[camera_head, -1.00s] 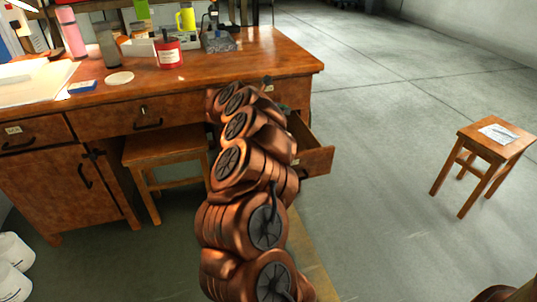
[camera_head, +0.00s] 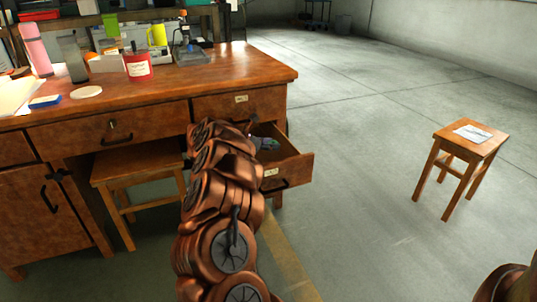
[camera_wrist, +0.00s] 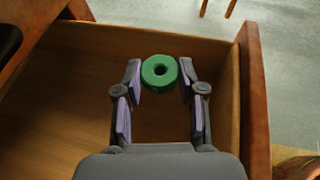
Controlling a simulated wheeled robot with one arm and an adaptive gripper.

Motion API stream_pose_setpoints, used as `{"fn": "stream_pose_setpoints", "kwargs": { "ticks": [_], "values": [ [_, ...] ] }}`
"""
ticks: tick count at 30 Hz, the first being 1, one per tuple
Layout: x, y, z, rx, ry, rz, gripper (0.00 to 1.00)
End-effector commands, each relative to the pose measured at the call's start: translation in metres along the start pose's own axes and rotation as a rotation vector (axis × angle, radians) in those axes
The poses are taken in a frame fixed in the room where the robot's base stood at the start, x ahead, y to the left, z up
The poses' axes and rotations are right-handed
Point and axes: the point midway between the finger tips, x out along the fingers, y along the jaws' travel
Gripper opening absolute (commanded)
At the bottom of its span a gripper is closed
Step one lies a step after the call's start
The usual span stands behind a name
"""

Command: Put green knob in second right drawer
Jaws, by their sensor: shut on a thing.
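The green knob (camera_wrist: 160,72) is a round ring-like piece with a dark centre hole. My gripper (camera_wrist: 160,77) is shut on it, one fingertip at each side. The second right drawer (camera_head: 291,171) is pulled out below the closed top right drawer (camera_head: 238,104). In the wrist view, the open drawer (camera_wrist: 60,115) spreads beneath the knob and its bare wooden floor shows. In the head view, my gripper (camera_head: 266,143) appears at the drawer opening, partly behind my arm. The knob's exact height over the drawer floor cannot be told.
A stool (camera_head: 135,163) stands under the desk. Another stool (camera_head: 470,137) with a paper stands at right. Floor between is clear.

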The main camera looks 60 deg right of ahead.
Motion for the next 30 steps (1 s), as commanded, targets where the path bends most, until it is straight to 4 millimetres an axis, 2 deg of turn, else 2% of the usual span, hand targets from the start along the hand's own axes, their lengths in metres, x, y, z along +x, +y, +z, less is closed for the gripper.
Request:
{"fn": "stream_pose_setpoints", "kwargs": {
  "ticks": [3,7,30],
  "values": [
    [0.007,0.0,-0.017,-0.003,-0.001,0.0,0.07],
    [0.011,0.0,-0.029,-0.002,0.0,0.002,0.07],
    [0.015,0.0,-0.038,-0.001,0.001,0.001,0.07]
  ]
}}
